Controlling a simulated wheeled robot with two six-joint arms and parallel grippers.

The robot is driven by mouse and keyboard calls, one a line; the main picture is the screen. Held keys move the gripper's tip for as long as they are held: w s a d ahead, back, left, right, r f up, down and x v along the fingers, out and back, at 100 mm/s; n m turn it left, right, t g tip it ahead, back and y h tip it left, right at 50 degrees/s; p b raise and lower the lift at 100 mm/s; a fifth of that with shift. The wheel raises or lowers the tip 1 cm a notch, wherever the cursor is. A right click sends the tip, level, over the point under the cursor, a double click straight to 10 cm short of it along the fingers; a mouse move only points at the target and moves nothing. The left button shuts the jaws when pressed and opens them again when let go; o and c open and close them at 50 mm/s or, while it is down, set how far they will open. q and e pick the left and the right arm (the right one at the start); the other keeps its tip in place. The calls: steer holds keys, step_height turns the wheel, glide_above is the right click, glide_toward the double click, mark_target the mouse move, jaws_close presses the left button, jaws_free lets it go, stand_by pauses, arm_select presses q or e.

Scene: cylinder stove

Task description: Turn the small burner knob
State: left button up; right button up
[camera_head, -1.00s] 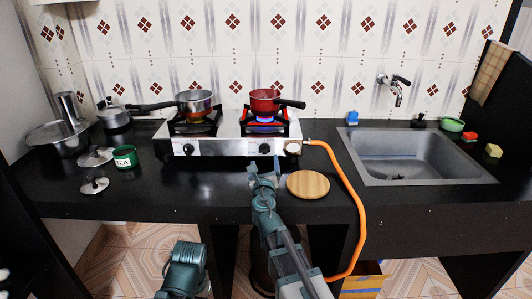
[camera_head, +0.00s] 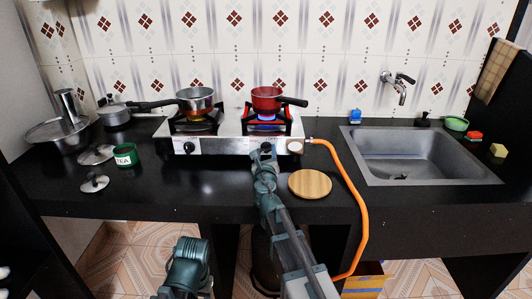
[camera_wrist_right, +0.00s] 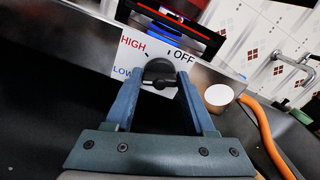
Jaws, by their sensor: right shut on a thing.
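The stove (camera_head: 228,146) is a silver two-burner unit with one black knob at the front of each side. My right gripper (camera_head: 266,153) is at the right knob (camera_head: 267,147), below the red pot. In the right wrist view, my right gripper (camera_wrist_right: 160,92) has its two fingers shut on this black knob (camera_wrist_right: 158,71), one on each side. A white label (camera_wrist_right: 140,62) behind it reads HIGH, OFF and LOW. The left knob (camera_head: 189,148) is untouched.
A red pot (camera_head: 266,98) sits over a blue flame on the right burner, and a steel pan (camera_head: 196,99) on the left. An orange hose (camera_head: 345,180) runs down from the stove's right side. A round wooden board (camera_head: 310,184) lies close to my right arm.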

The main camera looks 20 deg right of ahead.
jaws_close()
